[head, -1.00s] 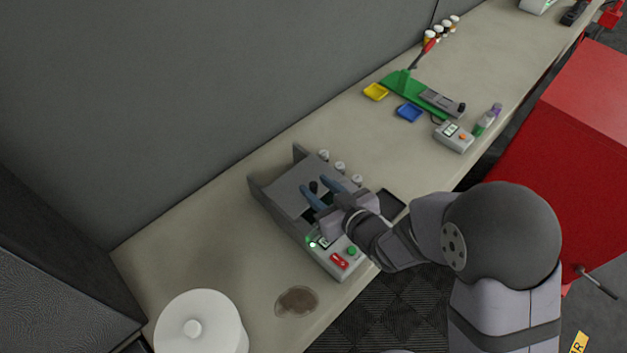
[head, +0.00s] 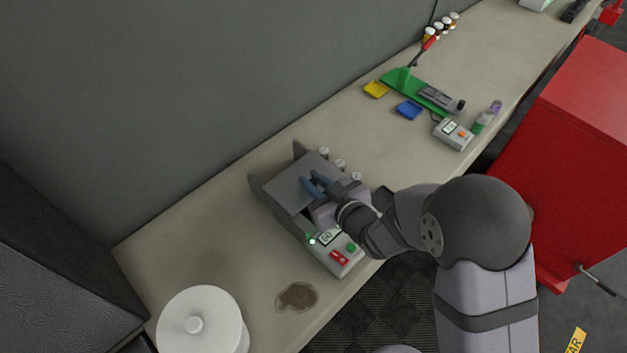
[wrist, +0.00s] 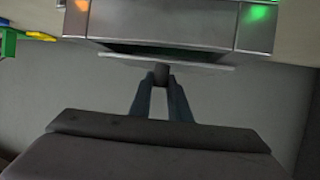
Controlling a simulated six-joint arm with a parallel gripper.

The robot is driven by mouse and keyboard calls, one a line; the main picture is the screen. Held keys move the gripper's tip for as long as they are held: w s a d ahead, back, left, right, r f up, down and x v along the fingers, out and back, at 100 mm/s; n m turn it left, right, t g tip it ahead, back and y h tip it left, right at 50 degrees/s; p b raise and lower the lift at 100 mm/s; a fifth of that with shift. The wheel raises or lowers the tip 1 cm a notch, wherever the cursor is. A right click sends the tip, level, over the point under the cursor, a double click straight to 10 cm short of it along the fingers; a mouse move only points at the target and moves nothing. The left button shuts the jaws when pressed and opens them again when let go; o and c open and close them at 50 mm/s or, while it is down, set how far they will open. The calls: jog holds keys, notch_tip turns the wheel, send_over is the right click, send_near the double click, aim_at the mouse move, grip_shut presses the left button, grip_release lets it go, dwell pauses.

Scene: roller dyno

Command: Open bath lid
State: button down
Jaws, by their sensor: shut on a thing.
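The bath is a grey box (head: 283,222) on the bench, with a sloped front panel that has a display reading 60, a red switch and a green button. Its flat grey lid (head: 291,186) looks raised and tilted. In the wrist view the lid (wrist: 205,66) shows almost edge-on, with a dark gap between it and the bath body (wrist: 165,25). My gripper (head: 315,185) is at the lid; in the wrist view its blue-grey fingers (wrist: 160,85) are shut on the dark lid knob (wrist: 161,72). The bath's inside is mostly hidden.
A white round canister (head: 203,325) and a brown stain (head: 297,298) are at the near left. A green lever tool (head: 418,90), a blue tray (head: 409,110) and a small meter (head: 453,134) lie farther right.

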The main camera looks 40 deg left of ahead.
aim_at(301, 172)
jog(key=a+b, duration=0.1)
jog(key=a, duration=0.3)
jog(key=shift+a, duration=0.15)
jog(key=c, duration=1.7)
grip_release()
jog(key=shift+o, duration=0.2)
jog(key=shift+b+v, duration=1.45)
jog(key=shift+v, duration=2.3)
jog(key=shift+f, duration=0.1)
